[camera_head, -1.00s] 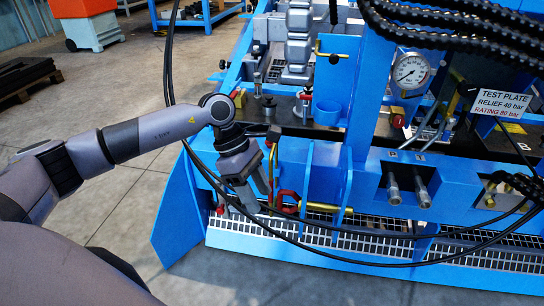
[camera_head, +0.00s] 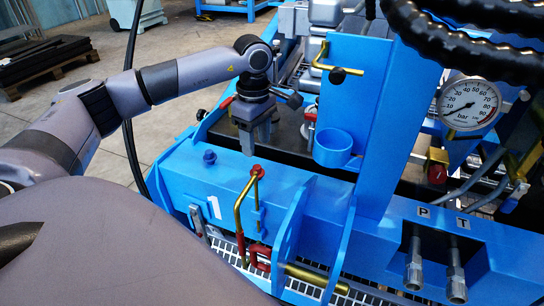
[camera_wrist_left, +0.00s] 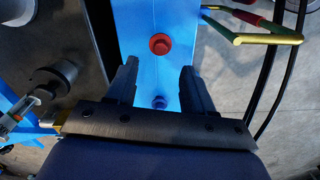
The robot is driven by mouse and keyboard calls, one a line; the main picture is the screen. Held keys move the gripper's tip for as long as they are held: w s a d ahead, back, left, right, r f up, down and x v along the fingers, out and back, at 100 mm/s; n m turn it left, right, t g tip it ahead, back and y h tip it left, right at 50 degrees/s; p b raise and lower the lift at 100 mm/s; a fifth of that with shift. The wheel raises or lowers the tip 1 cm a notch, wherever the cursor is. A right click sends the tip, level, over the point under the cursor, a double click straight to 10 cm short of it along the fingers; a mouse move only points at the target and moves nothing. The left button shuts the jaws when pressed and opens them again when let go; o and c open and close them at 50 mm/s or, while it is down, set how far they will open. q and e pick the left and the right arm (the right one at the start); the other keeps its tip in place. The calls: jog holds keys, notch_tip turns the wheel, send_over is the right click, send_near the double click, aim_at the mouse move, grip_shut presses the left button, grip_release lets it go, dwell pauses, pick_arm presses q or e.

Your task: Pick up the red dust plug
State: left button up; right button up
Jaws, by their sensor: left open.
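The red dust plug (camera_wrist_left: 159,43) is a round red cap on the top of a blue beam. It lies beyond my left fingertips in the wrist view. In the head view the red plug (camera_head: 257,170) shows just below my left gripper (camera_head: 256,142), beside the upper end of a brass handle. My left gripper (camera_wrist_left: 158,75) is open and empty, pointing down above the beam and apart from the plug. A blue plug (camera_wrist_left: 159,102) shows between the fingers in the wrist view and sits left of the red one in the head view (camera_head: 209,157). My right gripper is out of view.
A bent brass handle (camera_head: 240,215) with red parts stands close to the plug on the beam's near side. A blue cup (camera_head: 333,147) and an upright blue plate (camera_head: 345,95) stand to the right. A pressure gauge (camera_head: 468,104) and black hoses are farther right.

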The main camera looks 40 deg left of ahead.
aim_at(258, 167)
pick_arm(q)
jog(key=shift+w+f, duration=0.15)
jog(key=shift+f, duration=0.2)
jog(key=f+b, duration=0.2)
jog(key=f, duration=0.1)
jog(key=f+b, duration=0.1)
jog(key=f, duration=0.1)
jog(key=shift+s+f, duration=0.25)
jog(key=shift+d+f, duration=0.1)
jog(key=shift+f, duration=0.4)
grip_shut()
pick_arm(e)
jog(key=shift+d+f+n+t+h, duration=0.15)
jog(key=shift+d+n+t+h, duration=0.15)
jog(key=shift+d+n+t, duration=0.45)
